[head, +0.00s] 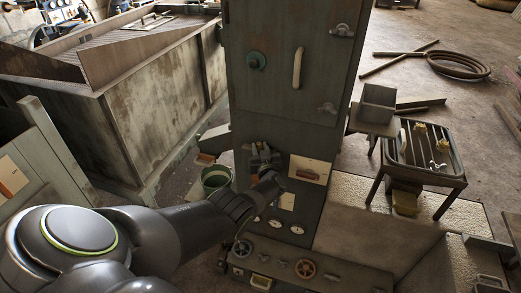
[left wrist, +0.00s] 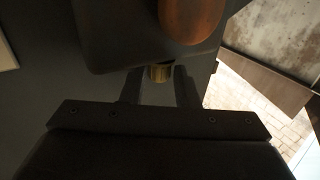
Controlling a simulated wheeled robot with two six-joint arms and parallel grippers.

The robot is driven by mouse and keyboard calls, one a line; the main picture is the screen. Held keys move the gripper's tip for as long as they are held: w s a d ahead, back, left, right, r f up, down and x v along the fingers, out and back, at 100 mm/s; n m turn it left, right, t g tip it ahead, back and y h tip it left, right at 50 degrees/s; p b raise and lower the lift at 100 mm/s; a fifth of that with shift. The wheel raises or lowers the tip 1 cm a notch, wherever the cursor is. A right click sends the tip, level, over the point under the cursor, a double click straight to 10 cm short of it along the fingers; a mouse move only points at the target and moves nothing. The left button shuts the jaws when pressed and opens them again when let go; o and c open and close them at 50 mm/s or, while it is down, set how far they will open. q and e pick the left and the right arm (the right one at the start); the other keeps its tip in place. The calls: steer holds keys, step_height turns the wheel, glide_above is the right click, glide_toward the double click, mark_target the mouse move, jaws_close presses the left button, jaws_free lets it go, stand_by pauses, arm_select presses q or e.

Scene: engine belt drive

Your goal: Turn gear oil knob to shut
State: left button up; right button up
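My left gripper (head: 263,158) is at the front of the tall grey-green cabinet (head: 285,105), left of a pale panel with a red-brown handle. In the left wrist view its two dark fingers (left wrist: 158,90) are apart. A short brass fitting (left wrist: 160,72) shows just beyond the gap between them, under a dark body. A rounded orange-brown part (left wrist: 190,18) is above it. No label is readable, so I cannot tell which control is the gear oil knob; the gripper and arm hide part of the cabinet front. My right gripper is in neither view.
A green bucket (head: 215,178) is to the left. A metal stand (head: 425,155) is to the right.

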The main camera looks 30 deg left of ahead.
arm_select(q)
steer(key=shift+o, duration=1)
steer(key=shift+s+r, duration=0.1)
steer(key=shift+d, duration=0.1)
